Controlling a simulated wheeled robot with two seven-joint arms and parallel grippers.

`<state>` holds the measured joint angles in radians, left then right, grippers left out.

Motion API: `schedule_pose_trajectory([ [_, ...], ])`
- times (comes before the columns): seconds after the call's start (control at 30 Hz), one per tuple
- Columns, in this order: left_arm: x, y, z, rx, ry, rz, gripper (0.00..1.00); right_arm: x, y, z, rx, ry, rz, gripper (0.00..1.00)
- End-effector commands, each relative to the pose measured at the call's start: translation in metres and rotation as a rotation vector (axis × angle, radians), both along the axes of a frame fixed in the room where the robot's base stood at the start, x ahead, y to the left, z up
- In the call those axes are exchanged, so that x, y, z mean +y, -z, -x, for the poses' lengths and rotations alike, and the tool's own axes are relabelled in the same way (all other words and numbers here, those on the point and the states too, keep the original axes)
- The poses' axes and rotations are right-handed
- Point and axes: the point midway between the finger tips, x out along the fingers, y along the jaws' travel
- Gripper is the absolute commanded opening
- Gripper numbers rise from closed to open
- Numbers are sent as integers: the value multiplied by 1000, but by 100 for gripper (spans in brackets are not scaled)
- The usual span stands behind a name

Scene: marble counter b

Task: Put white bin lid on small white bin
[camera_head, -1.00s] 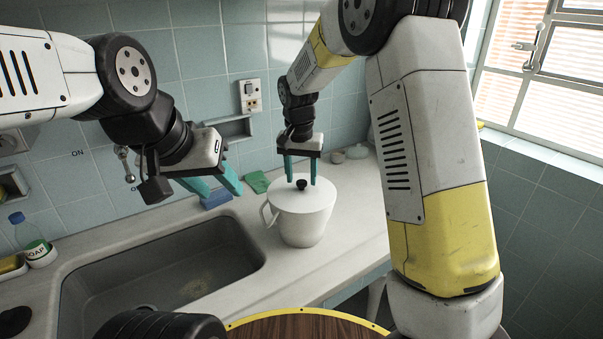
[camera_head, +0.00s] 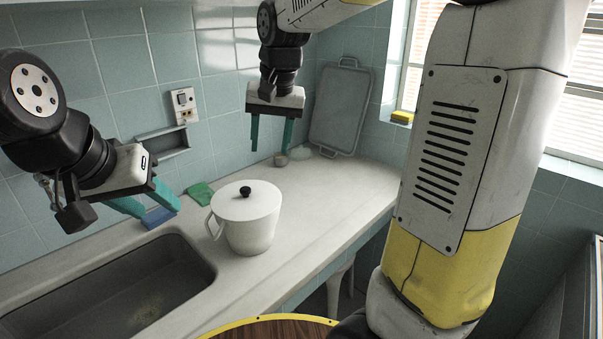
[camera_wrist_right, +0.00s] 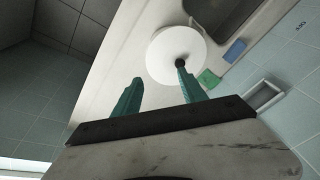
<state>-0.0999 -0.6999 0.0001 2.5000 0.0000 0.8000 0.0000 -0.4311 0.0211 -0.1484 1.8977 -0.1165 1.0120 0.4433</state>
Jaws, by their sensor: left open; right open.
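The small white bin (camera_head: 250,236) stands upright on the counter, with its handle at its left side. The white bin lid (camera_head: 236,203), round with a black knob (camera_head: 246,191), lies on top of the bin and looks level. The lid also shows from above in the right wrist view (camera_wrist_right: 163,58). My right gripper (camera_head: 270,150) is open and empty, above and behind the lid, apart from it. In the right wrist view one finger overlaps the lid's edge near the knob. My left gripper (camera_head: 152,212) is open and empty, left of the bin.
A sink (camera_head: 120,285) lies at the left of the counter (camera_head: 320,215). A green sponge (camera_head: 200,193) and a blue sponge (camera_head: 158,217) lie by the wall. A grey tray (camera_head: 340,108) leans at the back. The counter right of the bin is clear.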

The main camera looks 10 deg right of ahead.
Motion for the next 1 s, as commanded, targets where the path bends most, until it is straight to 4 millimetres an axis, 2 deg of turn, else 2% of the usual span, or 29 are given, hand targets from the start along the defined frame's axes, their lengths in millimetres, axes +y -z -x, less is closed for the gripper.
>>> schedule_pose_trajectory([
  [0.03, 0, 0, 0, 0, 0, 0, 46, -14, -7, 19, -29, -10, -21, 50],
  [0.2, 0, 0, 0, 0, 0, 0, 46, -45, -15, 77, -128, -67, -56, 50],
  [0.4, 0, 0, 0, 0, 0, 0, 46, -66, -7, 140, -250, -123, -46, 50],
  [0.5, 0, 0, 0, 0, 0, 0, 46, -71, 1, 161, -293, -140, -32, 50],
  [0.7, 0, 0, 0, 0, 0, 0, 46, -74, 9, 179, -334, -158, -12, 50],
  [1.0, 0, 0, 0, 0, 0, 0, 46, -74, 10, 179, -336, -160, -11, 50],
])
